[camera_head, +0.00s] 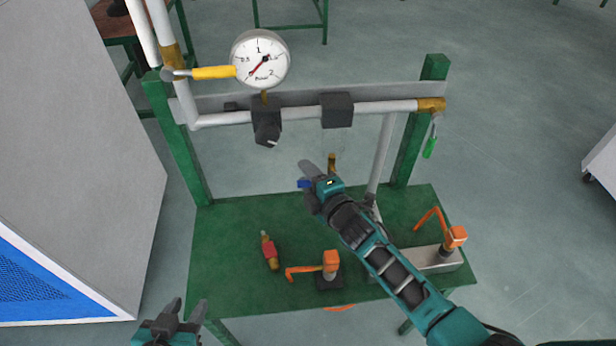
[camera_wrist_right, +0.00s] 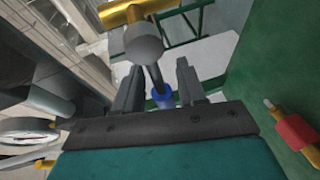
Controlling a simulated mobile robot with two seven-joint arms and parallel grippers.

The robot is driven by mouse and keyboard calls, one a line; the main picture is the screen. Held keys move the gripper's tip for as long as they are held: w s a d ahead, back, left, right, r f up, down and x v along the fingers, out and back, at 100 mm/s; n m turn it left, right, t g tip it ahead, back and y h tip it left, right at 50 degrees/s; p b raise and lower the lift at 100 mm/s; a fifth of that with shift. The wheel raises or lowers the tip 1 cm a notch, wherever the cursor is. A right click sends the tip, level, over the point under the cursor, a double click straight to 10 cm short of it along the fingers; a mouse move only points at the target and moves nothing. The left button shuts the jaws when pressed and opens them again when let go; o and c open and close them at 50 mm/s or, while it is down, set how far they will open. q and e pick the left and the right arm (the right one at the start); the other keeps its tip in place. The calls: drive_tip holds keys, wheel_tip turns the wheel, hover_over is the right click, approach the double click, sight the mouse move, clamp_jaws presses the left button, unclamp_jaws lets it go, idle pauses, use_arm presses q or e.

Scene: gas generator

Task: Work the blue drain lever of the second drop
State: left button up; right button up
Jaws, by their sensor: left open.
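The blue drain lever (camera_head: 304,184) shows beside my right gripper (camera_head: 310,172) in the head view, near a brass fitting (camera_head: 331,160) under the pipe. In the right wrist view, the lever's blue end (camera_wrist_right: 163,97) lies between the two fingers of my right gripper (camera_wrist_right: 158,80), and its metal stem runs up to a round grey end (camera_wrist_right: 145,46). The fingers stand apart on either side of the lever; whether they touch it is not clear. My left gripper (camera_head: 180,314) is open and empty at the bottom left, in front of the green table (camera_head: 225,230), away from the lever.
A pressure gauge (camera_head: 260,60) with a yellow-handled valve (camera_head: 213,72) stands above the white pipe (camera_head: 370,107). A green-handled lever (camera_head: 430,147) hangs at right. An orange clamp tool (camera_head: 329,262) and a red-banded part (camera_head: 270,252) are on the table. A grey cabinet (camera_head: 75,130) stands left.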

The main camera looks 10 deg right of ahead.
drive_tip(key=shift+o, duration=0.2)
drive_tip(key=shift+f, duration=0.1)
drive_tip(key=shift+s+d, duration=0.15)
drive_tip(key=shift+s, duration=0.35)
drive_tip(key=p+v, duration=0.1)
drive_tip(key=v, duration=1.1)
drive_tip(key=s+d+f+m+g+h, duration=0.1)
drive_tip(key=s+d+f+m+g, duration=0.1)
drive_tip(key=s+m, duration=0.3)
drive_tip(key=s+d+f+m+g+h, duration=0.2)
drive_tip(key=s+m, duration=0.4)
drive_tip(key=m, duration=0.7)
drive_tip(key=shift+s+f, duration=0.3)
drive_tip(key=shift+f, duration=0.6)
drive_tip(key=shift+d, duration=0.1)
